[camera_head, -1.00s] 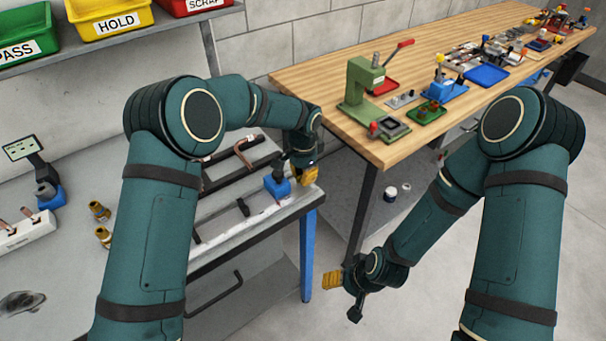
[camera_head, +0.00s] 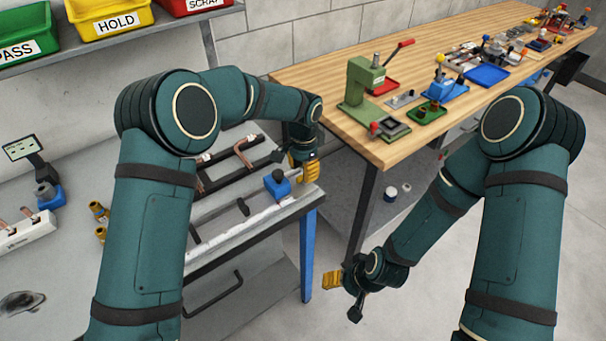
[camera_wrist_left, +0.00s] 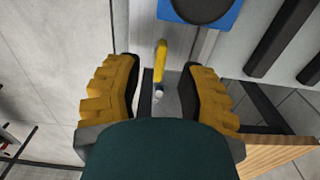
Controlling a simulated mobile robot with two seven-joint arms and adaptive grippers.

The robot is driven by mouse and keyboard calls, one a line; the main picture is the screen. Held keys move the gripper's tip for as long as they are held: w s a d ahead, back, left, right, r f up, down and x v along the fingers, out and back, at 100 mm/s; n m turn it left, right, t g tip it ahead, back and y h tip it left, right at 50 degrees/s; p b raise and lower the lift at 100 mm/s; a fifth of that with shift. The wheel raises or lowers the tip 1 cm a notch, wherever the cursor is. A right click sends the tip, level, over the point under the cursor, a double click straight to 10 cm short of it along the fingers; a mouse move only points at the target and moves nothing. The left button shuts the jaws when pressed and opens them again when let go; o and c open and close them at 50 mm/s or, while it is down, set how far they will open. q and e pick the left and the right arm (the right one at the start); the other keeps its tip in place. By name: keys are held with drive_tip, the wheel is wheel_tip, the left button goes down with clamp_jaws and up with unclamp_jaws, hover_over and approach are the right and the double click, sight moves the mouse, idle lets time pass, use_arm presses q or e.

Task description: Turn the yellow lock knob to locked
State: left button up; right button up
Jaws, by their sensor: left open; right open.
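The yellow lock knob (camera_wrist_left: 160,62) is a slim yellow lever in the left wrist view, lying between my open left fingers with a gap on both sides. A small pale tip shows at its lower end. The blue fixture (camera_wrist_left: 228,14) with a dark round top is just beyond it, and also shows in the head view (camera_head: 281,190) at the bench's right end. My left gripper (camera_head: 305,172) is open beside this fixture and hides the knob in the head view. My right gripper (camera_head: 332,281) hangs low, away from the bench; its fingers are hard to make out.
The grey bench (camera_head: 243,222) carries dark rails and a copper tube (camera_head: 245,152) behind the fixture. Brass fittings (camera_head: 98,211) lie at its left. A wooden table (camera_head: 430,55) with several fixtures stands to the right, across a narrow gap.

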use_arm(q)
wheel_tip(320, 180, up, 10)
drive_tip(key=shift+f, duration=0.25)
idle(0.5)
